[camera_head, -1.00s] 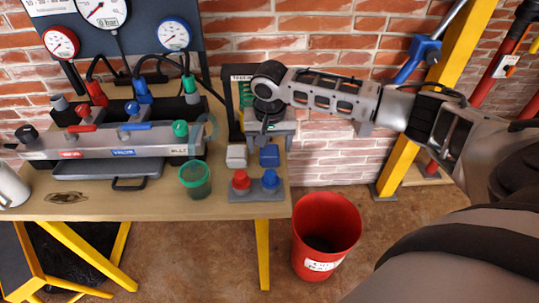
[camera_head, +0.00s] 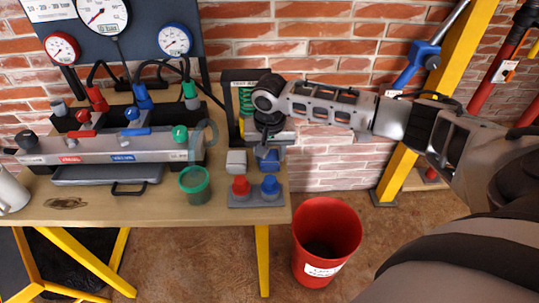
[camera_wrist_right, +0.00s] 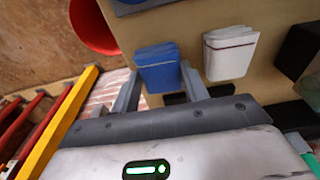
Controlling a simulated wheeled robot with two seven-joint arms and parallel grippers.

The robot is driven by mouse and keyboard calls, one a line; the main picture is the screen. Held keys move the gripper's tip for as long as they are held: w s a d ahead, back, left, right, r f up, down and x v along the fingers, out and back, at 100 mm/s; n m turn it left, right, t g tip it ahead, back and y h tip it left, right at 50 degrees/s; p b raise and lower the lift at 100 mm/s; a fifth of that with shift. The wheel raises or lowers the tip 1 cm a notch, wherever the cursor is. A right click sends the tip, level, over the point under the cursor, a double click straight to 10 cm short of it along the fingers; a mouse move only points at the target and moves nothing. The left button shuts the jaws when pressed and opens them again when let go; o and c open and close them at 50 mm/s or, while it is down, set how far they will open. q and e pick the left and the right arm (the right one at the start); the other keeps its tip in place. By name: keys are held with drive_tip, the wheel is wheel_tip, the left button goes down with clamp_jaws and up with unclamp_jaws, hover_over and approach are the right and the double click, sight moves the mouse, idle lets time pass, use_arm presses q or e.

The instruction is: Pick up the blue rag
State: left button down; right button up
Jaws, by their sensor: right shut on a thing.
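The blue rag (camera_head: 268,162) is a small folded cloth at the right end of the workbench. In the right wrist view the blue rag (camera_wrist_right: 157,68) lies between the two fingers. My right gripper (camera_head: 268,150) comes down onto it from above and is shut on it; the wrist view shows the fingers (camera_wrist_right: 162,90) at its two sides. The gripper hides part of the rag in the head view. I cannot tell whether it is clear of the bench. My left gripper is not in view.
A white folded rag (camera_head: 236,161) lies just left of the blue one. A grey block with red and blue knobs (camera_head: 256,200) stands in front, a green cup (camera_head: 195,183) to the left. A red bin (camera_head: 326,240) stands on the floor beside the workbench (camera_head: 130,209).

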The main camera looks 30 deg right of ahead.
drive_tip(key=shift+r, duration=0.45)
drive_tip(key=s+a+r+p, duration=0.1)
drive_tip(key=s+a+r, duration=0.5)
drive_tip(key=a+r, duration=0.5)
drive_tip(key=shift+a+r, duration=0.4)
drive_tip(key=shift+a, duration=0.4)
drive_tip(key=shift+o, duration=0.4)
